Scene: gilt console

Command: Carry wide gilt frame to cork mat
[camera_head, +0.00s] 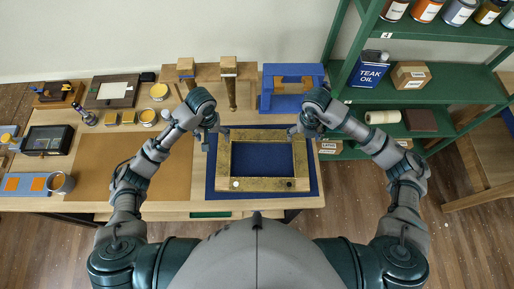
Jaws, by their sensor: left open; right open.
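The wide gilt frame (262,185) lies flat on a dark blue mat (312,175) at the right part of the bench. A white dot and a dark dot show on its near bar. The cork mat (95,175), a plain brown sheet, lies on the bench to the left, partly behind my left arm. My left gripper (217,133) is open at the frame's far left corner. My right gripper (297,132) is open at its far right corner. Both look empty; whether either touches the frame I cannot tell.
A blue stand (290,103) and wooden clamps (228,72) stand behind the frame. A mug (60,183), tins (159,91) and a dark box (47,140) sit around the cork mat. A green shelf (440,85) stands at the right. The cork mat's visible surface is clear.

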